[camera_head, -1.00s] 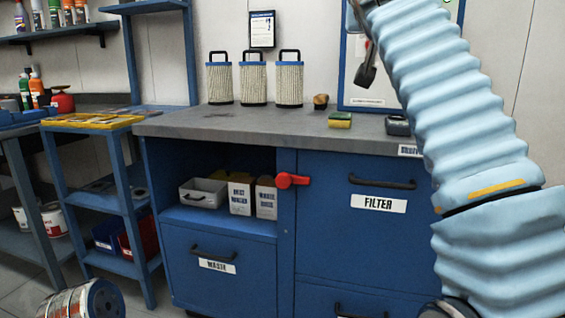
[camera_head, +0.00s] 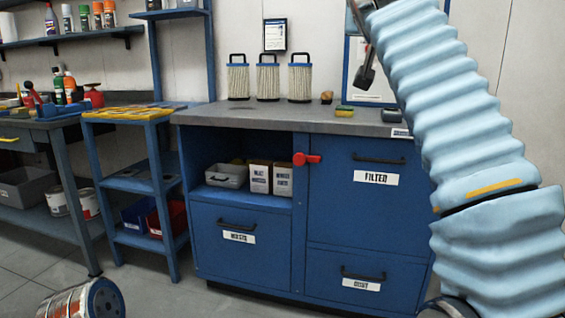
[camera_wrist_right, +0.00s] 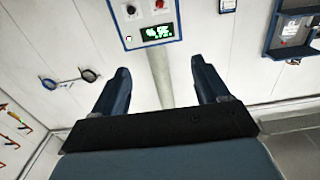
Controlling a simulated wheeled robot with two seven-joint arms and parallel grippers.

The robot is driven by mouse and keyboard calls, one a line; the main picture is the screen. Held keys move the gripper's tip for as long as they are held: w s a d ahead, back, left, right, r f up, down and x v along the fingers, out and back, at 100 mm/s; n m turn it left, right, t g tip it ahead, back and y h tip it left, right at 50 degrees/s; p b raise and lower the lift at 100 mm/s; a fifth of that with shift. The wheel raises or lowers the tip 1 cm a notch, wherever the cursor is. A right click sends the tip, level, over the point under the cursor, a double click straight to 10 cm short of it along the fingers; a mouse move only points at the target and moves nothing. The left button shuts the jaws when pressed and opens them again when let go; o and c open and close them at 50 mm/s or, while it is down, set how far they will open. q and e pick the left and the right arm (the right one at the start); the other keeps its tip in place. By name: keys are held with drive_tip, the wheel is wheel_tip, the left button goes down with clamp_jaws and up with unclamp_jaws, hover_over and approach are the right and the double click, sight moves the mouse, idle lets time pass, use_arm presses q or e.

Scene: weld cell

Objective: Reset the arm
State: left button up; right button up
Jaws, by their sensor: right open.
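My right arm (camera_head: 460,120), in a ribbed light-blue sleeve, rises along the right side of the head view. Part of my right gripper (camera_head: 366,72) shows dark at its upper end, in front of the wall. In the right wrist view my right gripper (camera_wrist_right: 162,88) is open, its two dark blue fingers apart with nothing between them. My left gripper is not in view.
A blue cabinet (camera_head: 250,215) with a grey top (camera_head: 230,117) stands ahead, bearing several filters (camera_head: 268,80). A cylindrical drum (camera_head: 85,302) shows at bottom left. In the wrist view a control box (camera_wrist_right: 150,22) hangs on the wall.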

drive_tip(key=w+a+f+n+g+y, duration=0.1)
drive_tip(key=w+f+n+g, duration=0.1)
drive_tip(key=w+f, duration=0.75)
drive_tip(key=w+f+n+g+y, duration=0.15)
drive_tip(key=w+f, duration=0.45)
drive_tip(key=f, duration=0.7)
wheel_tip(320, 180, down, 32)
drive_tip(key=w+d+g+y+p, duration=0.1)
drive_tip(key=w+g+y, duration=0.1)
drive_tip(key=g, duration=0.3)
drive_tip(key=s+f+g+y, duration=0.1)
drive_tip(key=s+f+g, duration=0.1)
drive_tip(key=s+f, duration=0.5)
drive_tip(key=s+f+g+y+p, duration=0.1)
drive_tip(key=s+f, duration=0.3)
drive_tip(key=f, duration=0.6)
drive_tip(key=s+f+g, duration=0.2)
drive_tip(key=s+f, duration=0.3)
drive_tip(key=f, duration=0.4)
drive_tip(key=s+a+f+m+g+y, duration=0.1)
drive_tip(key=s+f, duration=0.3)
drive_tip(key=s, duration=0.9)
drive_tip(key=s+a+f+m+g+y, duration=0.1)
drive_tip(key=s+a+f+g, duration=0.1)
drive_tip(key=s, duration=1.1)
drive_tip(key=shift+a+f+y+p, duration=0.4)
drive_tip(key=shift+a+f, duration=0.2)
drive_tip(key=shift+f, duration=0.25)
